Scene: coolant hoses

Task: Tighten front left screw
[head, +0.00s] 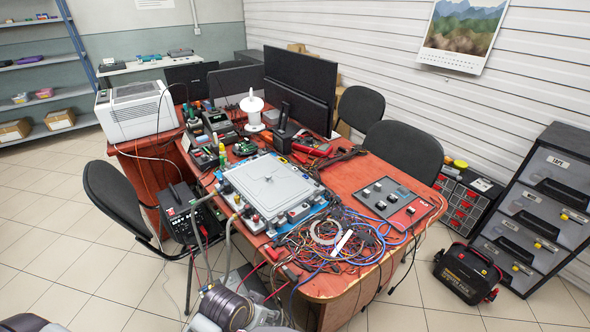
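A grey-lidded unit (270,182) with a blue base lies on the red desk, left of its middle. Small fittings (255,222) line its front edge. They are too small for me to tell which one is the front left screw. A grey hose (228,245) hangs from the unit's left front corner toward the floor. My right gripper is not in view.
The red desk (345,285) carries tangled wires (325,240) right of the unit, a dark switch panel (388,198) and monitors (300,85) behind. A black chair (115,200) stands at left. A black battery case (467,272) is on the floor at right.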

